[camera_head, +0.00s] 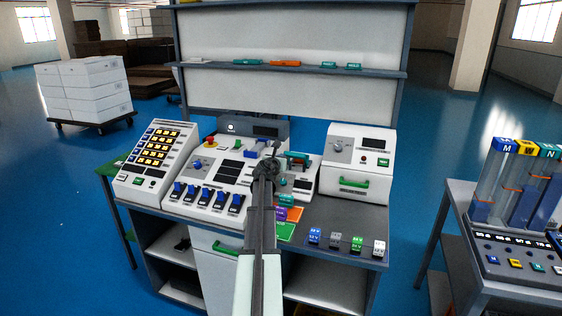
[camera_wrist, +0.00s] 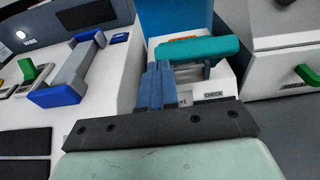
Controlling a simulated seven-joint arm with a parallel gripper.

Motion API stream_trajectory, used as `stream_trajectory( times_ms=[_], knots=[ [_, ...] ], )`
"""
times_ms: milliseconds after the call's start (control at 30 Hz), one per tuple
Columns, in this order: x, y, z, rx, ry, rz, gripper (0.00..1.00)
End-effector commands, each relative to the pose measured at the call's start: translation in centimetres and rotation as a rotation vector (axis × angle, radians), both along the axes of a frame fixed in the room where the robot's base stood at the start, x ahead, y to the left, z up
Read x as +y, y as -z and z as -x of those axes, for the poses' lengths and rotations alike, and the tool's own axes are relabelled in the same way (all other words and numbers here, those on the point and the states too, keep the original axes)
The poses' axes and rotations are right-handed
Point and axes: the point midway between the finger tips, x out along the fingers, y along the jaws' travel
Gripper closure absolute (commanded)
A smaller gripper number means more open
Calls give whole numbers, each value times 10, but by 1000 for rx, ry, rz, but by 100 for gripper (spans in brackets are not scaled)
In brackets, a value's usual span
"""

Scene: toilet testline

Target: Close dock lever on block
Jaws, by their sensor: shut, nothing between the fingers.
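A teal lever bar (camera_head: 297,156), which looks like the dock lever, stands on the bench console right of my gripper's tip. In the wrist view the teal bar (camera_wrist: 203,47) lies across grey supports above a white block (camera_wrist: 218,88) marked CHECK. My gripper (camera_head: 268,165) is over the middle of the console. Its two blue-grey fingers (camera_wrist: 157,68) are together and empty, close to the left end of the bar. I cannot tell whether they touch it. An orange part shows just behind the bar. The lower part of the block is hidden by my gripper.
Left of my fingers is a grey handle with blue ends (camera_wrist: 70,74). A white unit (camera_head: 357,160) with a green handle stands right of the lever. Several blue switches (camera_head: 207,195) line the console front. Small colored blocks (camera_head: 357,243) sit on the dark bench at right.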

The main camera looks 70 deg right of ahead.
Motion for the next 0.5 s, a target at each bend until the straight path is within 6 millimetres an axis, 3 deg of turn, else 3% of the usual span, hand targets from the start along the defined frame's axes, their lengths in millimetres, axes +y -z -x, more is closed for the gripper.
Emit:
stream_trajectory(
  times_ms=[267, 500],
  knots=[
    [-9, -10, 0, 1, 1, 2, 100],
    [-31, -28, 0, -1, 1, 2, 100]
  ],
)
